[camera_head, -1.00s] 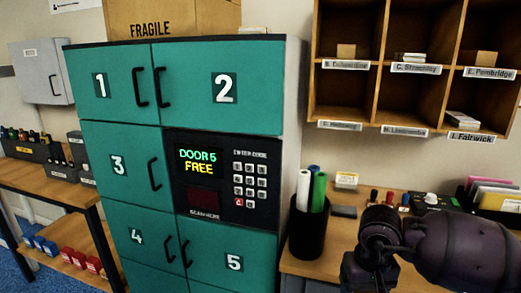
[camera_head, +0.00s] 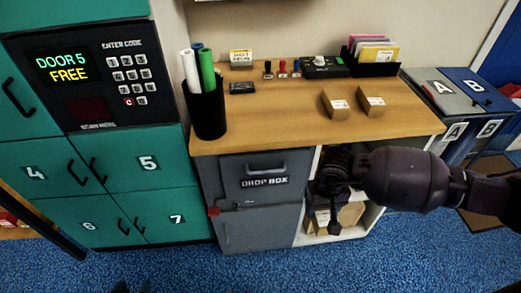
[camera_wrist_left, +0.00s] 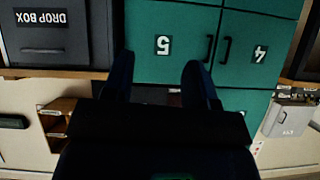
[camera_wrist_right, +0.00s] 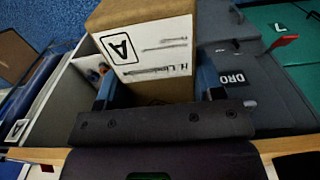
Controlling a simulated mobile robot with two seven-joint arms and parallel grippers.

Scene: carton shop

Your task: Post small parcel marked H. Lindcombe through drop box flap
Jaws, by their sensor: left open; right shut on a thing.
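The small parcel (camera_wrist_right: 150,50) is a brown carton with a white label. The label shows a boxed A and a handwritten name starting "H. L". My right gripper (camera_wrist_right: 157,82) is shut on its sides. In the head view my right gripper (camera_head: 333,205) is just right of the drop box; I cannot clearly pick out the parcel there. The grey drop box (camera_head: 225,165) is under the bench, its upper panel with a handle (camera_head: 266,168) looking closed. My left gripper (camera_wrist_left: 160,65) is open and empty, facing the teal lockers near door 5 (camera_wrist_left: 170,20).
The wooden bench (camera_head: 270,120) carries two small cartons (camera_head: 335,104) (camera_head: 370,101), a black pen cup (camera_head: 207,113) and stamps. A red tab (camera_head: 213,211) sticks out at the drop box's left side. An open shelf (camera_head: 310,240) and A/B bins (camera_head: 440,88) stand right. Blue floor is clear in front.

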